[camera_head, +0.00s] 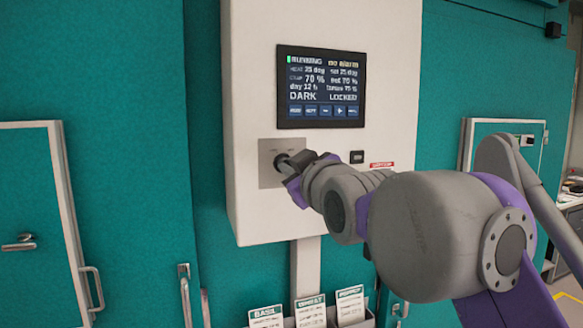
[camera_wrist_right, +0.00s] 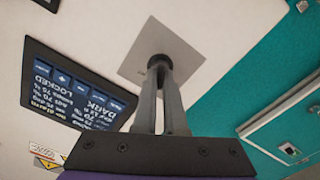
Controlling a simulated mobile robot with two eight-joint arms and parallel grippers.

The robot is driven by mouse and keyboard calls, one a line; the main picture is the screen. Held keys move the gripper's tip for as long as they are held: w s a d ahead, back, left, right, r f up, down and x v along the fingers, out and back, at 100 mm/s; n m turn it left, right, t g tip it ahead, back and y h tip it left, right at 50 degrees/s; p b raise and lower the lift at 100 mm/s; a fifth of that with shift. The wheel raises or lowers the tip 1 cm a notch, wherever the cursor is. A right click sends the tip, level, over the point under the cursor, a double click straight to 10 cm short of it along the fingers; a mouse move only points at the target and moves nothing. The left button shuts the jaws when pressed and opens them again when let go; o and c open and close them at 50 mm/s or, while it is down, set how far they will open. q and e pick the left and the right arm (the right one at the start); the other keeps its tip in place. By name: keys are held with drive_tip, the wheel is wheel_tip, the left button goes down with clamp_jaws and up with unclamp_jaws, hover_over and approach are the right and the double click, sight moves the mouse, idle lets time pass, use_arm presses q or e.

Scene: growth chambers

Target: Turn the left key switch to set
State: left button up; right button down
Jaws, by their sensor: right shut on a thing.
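The key switch (camera_head: 280,160) is a dark round knob on a grey square plate (camera_head: 266,178) on the white control box, below its screen. My right gripper (camera_head: 286,163) reaches it from the right and is shut on the key switch. In the right wrist view the two fingers (camera_wrist_right: 160,72) close around the dark switch (camera_wrist_right: 159,62) at the middle of the plate (camera_wrist_right: 180,45). Most of the key and the plate's lettering are hidden or too small to read. My left gripper is not in view.
The screen (camera_head: 320,87) above shows DARK and LOCKED. A small black switch (camera_head: 357,157) and a red label (camera_head: 382,165) lie right of the plate, close to my arm. Teal doors with handles stand on the left. A card holder (camera_head: 365,322) with several cards sits below.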

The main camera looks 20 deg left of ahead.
drive_tip(key=shift+m, duration=1.2)
drive_tip(key=m, duration=0.2)
drive_tip(key=shift+m+p, duration=0.3)
drive_tip(key=shift+p, duration=0.1)
drive_tip(key=m, duration=0.3)
drive_tip(key=shift+m, duration=2)
drive_tip(key=c, duration=1)
unclamp_jaws()
